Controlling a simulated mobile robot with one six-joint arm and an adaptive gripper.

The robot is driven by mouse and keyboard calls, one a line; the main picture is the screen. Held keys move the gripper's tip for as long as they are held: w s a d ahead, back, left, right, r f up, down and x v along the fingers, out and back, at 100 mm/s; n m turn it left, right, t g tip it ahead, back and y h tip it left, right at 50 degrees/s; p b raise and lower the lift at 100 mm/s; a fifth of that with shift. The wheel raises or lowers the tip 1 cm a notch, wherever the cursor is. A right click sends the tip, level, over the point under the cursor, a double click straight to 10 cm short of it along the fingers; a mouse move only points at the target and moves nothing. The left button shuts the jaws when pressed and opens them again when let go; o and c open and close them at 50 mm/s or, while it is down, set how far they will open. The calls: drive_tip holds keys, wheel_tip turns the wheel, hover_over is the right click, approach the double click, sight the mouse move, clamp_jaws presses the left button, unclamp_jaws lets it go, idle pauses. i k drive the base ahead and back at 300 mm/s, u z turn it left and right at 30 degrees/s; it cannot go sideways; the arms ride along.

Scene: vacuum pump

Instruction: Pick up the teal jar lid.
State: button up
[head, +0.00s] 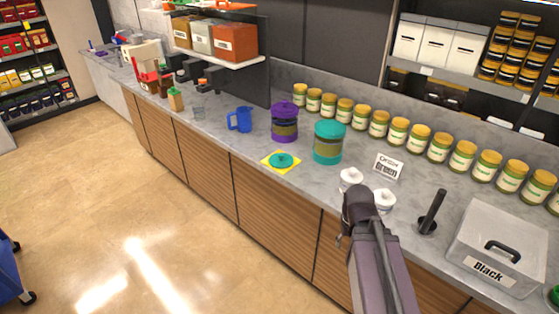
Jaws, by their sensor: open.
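The teal jar lid (281,160) lies flat on a yellow square mat (268,162) near the counter's front edge. A teal jar (328,143) stands just to the right of it, apart from it. I cannot tell whether its top is open. My arm rises from the bottom of the head view, to the right of and nearer than the lid.
A purple jar (285,122) and a blue pitcher (239,119) stand behind the lid. Several yellow-lidded jars (398,131) line the wall. A small sign (387,167), white containers (350,178) and a grey box (500,240) stand to the right.

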sight(281, 160)
drive_tip(key=u, duration=0.05)
drive_tip(key=i, duration=0.95)
drive_tip(key=z, duration=0.1)
